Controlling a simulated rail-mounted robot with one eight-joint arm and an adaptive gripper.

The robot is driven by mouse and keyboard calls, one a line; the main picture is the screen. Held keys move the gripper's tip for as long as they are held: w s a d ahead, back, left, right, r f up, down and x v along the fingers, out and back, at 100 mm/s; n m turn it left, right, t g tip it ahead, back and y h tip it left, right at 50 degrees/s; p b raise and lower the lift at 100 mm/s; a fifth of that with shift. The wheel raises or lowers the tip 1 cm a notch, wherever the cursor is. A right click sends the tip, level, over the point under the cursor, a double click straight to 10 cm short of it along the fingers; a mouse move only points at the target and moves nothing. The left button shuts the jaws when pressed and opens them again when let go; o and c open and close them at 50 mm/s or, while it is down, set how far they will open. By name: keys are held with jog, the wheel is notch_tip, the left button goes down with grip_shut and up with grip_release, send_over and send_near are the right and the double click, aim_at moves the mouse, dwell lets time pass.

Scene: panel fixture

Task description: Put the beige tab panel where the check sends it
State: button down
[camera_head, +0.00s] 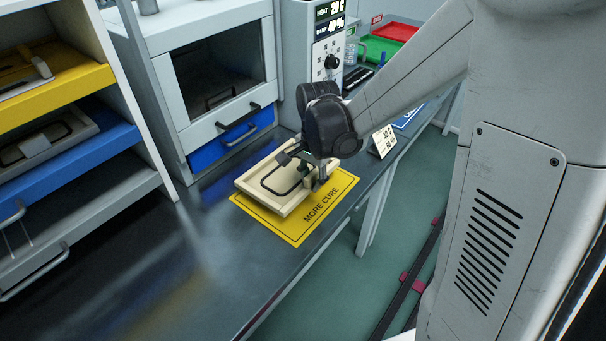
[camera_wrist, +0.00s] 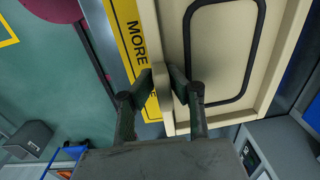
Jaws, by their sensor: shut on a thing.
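The beige tab panel (camera_head: 272,202), with a black rounded-loop seal on its face, is over the yellow MORE CURE mat (camera_head: 318,213). It covers the mat's back part; I cannot tell whether it rests on the mat or is just above it. My gripper (camera_head: 309,172) is at the panel's right edge. In the wrist view, the fingers of my gripper (camera_wrist: 162,84) are shut on the tab of the panel (camera_wrist: 223,125). The mat's printed edge (camera_wrist: 130,38) shows beside the panel there.
An oven-like cabinet (camera_head: 213,75) with a blue drawer (camera_head: 205,153) stands behind. A meter (camera_head: 327,45) shows HEAT and DAMP readings. A small card (camera_head: 383,141) stands right of my gripper. Red (camera_head: 396,31) and green (camera_head: 379,49) trays lie farther back. The near bench (camera_head: 200,265) is clear.

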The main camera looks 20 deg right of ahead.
aim_at(311, 197)
jog(key=shift+w+d+f, duration=0.15)
jog(key=shift+w+f, duration=0.35)
jog(key=shift+w, duration=0.3)
jog(key=shift+f+b, duration=0.35)
jog(key=shift+f, duration=1.65)
jog(key=c, duration=1.7)
grip_release()
